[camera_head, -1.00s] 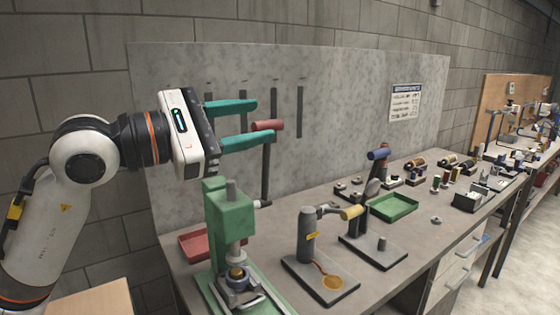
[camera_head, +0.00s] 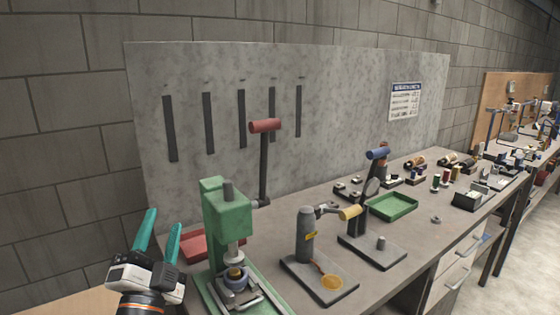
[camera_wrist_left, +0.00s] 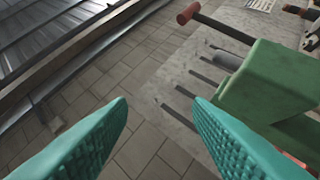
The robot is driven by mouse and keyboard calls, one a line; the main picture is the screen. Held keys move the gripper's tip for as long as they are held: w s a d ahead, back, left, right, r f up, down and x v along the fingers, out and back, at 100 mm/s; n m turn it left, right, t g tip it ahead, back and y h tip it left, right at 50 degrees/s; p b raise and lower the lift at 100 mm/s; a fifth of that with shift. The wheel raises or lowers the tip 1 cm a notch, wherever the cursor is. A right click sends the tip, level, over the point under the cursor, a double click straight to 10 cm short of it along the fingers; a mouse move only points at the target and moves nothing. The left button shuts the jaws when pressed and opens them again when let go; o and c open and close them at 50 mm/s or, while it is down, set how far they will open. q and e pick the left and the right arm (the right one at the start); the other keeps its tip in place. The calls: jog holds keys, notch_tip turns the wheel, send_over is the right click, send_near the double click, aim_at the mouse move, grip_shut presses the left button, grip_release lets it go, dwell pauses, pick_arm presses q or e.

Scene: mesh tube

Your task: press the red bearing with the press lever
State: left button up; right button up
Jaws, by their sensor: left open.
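The green arbor press (camera_head: 228,215) stands at the front left of the bench. Its dark lever (camera_head: 263,165) stands upright and ends in a red cylindrical handle (camera_head: 264,126). The handle also shows at the top of the left wrist view (camera_wrist_left: 188,13). A small brass-coloured part (camera_head: 236,273) sits under the ram on the press base; no red shows on it, and I cannot tell if it is the bearing. My left gripper (camera_head: 162,222) is open and empty, low at the left of the press and apart from it. Its teal fingers (camera_wrist_left: 160,105) are wide apart in the left wrist view.
A red tray (camera_head: 198,247) lies behind the press. To its right stand a grey tool with a yellow handle (camera_head: 349,212), a blue-handled tool (camera_head: 377,154) and a green tray (camera_head: 392,207). A grey backboard (camera_head: 330,110) stands behind the bench.

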pick_arm(q)
jog(key=s+a+f+n+g+y, duration=0.25)
jog(key=f+n+g, duration=0.35)
jog(key=f, duration=0.8)
jog(key=s+f+n+g, duration=0.1)
jog(key=s+f+g, duration=0.2)
jog(key=s+f, duration=0.1)
jog(key=s+f+n+g, duration=0.1)
jog(key=s+f+g, duration=0.2)
jog(key=f, duration=0.4)
jog(key=s+f+n+g+h, duration=0.1)
jog(key=s+f+g, duration=0.2)
jog(key=s+f, duration=0.2)
jog(key=shift+s+a+f, duration=0.1)
jog(key=shift+a+f, duration=0.15)
jog(key=shift+f, duration=0.5)
jog(key=s+d+f+n+g+h, duration=0.15)
jog(key=s+f+g, duration=0.35)
jog(key=s, duration=0.6)
notch_tip(320, 180, down, 28)
jog(key=s+g+b, duration=0.1)
jog(key=g+b, duration=0.1)
jog(key=s+a+f+b, duration=0.1)
jog(key=s+a+f, duration=0.1)
jog(key=s+f, duration=1.4)
notch_tip(320, 180, down, 2)
jog(key=shift+s+f+g, duration=0.1)
jog(key=shift+s+g, duration=0.25)
jog(key=shift+g, duration=0.05)
